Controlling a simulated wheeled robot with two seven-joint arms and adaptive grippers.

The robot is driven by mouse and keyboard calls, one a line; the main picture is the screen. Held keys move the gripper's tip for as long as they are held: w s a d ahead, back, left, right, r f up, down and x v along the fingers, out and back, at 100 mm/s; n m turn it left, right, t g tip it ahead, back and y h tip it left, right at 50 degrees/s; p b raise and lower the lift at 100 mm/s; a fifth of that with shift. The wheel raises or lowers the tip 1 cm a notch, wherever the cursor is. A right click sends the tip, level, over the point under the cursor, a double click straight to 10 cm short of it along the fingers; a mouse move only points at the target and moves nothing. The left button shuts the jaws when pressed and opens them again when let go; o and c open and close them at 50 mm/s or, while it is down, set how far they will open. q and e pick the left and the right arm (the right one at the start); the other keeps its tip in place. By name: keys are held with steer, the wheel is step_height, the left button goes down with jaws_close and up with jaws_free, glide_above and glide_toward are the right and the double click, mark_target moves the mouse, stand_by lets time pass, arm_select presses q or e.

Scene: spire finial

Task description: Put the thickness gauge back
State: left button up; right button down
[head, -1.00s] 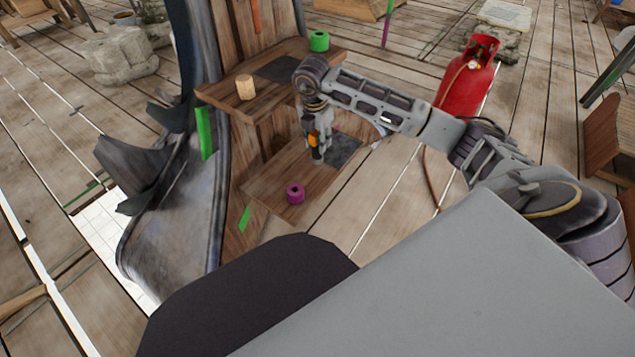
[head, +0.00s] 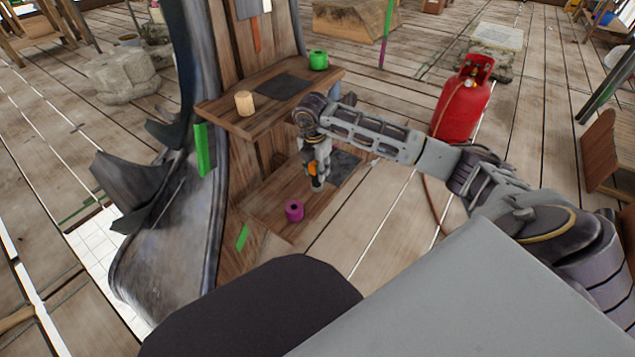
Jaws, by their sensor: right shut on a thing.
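My right gripper (head: 316,180) points down over the lower wooden shelf (head: 270,207). It is shut on a small orange and dark thing (head: 312,168), which looks like the thickness gauge; the fingers hide most of it. It is close above the shelf, at the left edge of a dark grey mat (head: 343,166). I cannot tell whether it touches the shelf. My left gripper is not in view.
A magenta ring (head: 293,211) sits on the lower shelf, just in front of the gripper. A red gas bottle (head: 462,103) stands behind my arm.

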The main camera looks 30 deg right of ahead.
mark_target(315, 162)
stand_by(0.3)
steer(key=shift+f+b, duration=0.95)
steer(key=shift+f, duration=1.4)
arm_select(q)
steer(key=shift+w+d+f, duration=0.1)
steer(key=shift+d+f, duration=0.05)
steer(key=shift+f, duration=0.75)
arm_select(e)
steer(key=shift+f, duration=0.1)
steer(key=shift+f, duration=0.1)
steer(key=c, duration=1.1)
jaws_free()
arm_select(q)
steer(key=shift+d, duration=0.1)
arm_select(e)
steer(key=shift+o, duration=0.2)
